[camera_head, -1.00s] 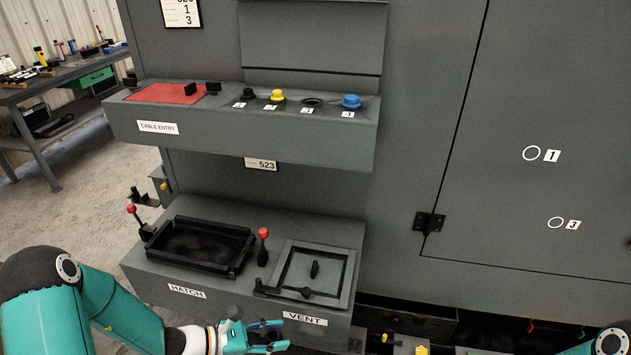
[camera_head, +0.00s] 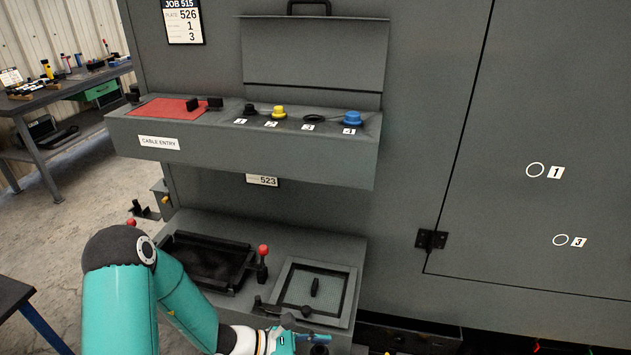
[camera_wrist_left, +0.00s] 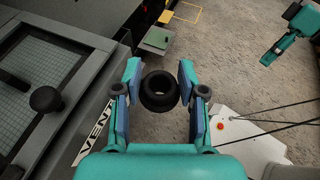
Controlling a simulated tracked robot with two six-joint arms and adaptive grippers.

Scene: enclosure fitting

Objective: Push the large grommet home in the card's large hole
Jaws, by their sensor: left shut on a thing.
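My left gripper (camera_wrist_left: 160,92) is shut on a black ring-shaped grommet (camera_wrist_left: 160,103), held between its fingertips with the hole showing. In the head view the left gripper (camera_head: 305,341) is at the bottom edge, in front of the vent panel, and the grommet (camera_head: 320,350) is partly cut off. The job card (camera_head: 183,20) on the cabinet reads plate 526, 1 and 3.
The cable entry shelf (camera_head: 250,160) juts out with black, yellow and blue plugs and a dark ring at 3. Below are the hatch frame (camera_head: 165,258) with red-knobbed levers and the vent panel (camera_head: 345,290). A workbench (camera_head: 50,100) stands far left.

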